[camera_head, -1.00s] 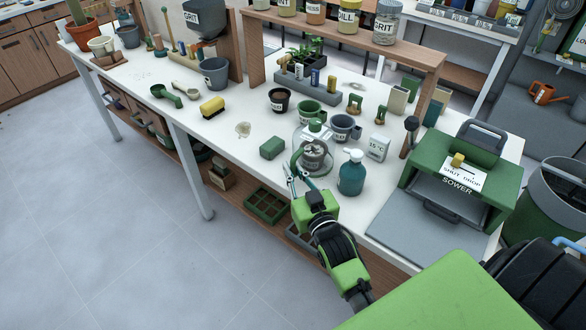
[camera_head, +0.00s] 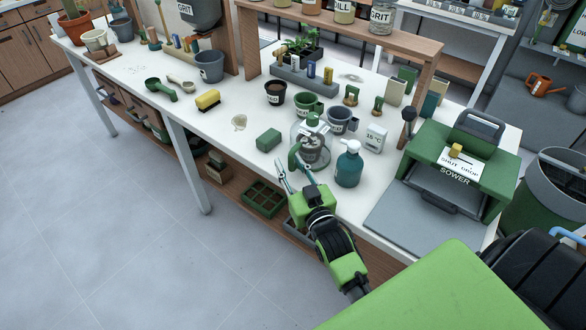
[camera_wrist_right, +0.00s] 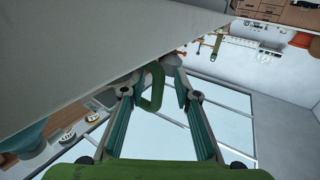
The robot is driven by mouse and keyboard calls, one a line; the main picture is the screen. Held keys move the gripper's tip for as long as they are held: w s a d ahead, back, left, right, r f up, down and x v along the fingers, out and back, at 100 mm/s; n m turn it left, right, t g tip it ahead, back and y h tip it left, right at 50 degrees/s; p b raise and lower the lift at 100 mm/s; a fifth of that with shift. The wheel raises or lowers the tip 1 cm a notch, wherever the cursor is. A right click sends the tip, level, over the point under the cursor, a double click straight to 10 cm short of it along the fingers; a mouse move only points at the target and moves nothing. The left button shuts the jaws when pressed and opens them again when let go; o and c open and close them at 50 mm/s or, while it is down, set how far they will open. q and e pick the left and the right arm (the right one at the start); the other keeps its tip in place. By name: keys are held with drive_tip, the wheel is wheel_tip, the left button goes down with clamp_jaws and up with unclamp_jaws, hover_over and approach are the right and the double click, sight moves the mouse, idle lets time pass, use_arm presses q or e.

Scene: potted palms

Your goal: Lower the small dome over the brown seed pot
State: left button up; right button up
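The brown seed pot (camera_head: 275,95), dark with a pale label, stands open-topped on the white bench. A clear dome (camera_head: 322,145) with a green top stands nearer the front edge. A grey labelled thing shows through it. A green loop handle (camera_head: 295,156) is at the dome's near left side; it also shows in the right wrist view (camera_wrist_right: 151,88). My right gripper (camera_head: 294,174) is open at the bench's front edge, with the loop between or just beyond its fingertips. Contact is not clear. My left gripper is not in view.
A teal pump bottle (camera_head: 348,168) stands close right of the dome. A green block (camera_head: 268,140) lies to its left. A green pot (camera_head: 306,105) and a grey pot (camera_head: 339,120) stand behind it. The sower (camera_head: 460,165) fills the right end.

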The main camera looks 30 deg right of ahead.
drive_tip(key=s+a, duration=0.1)
drive_tip(key=s, duration=1)
drive_tip(key=shift+s+a, duration=0.3)
drive_tip(key=shift+s, duration=0.1)
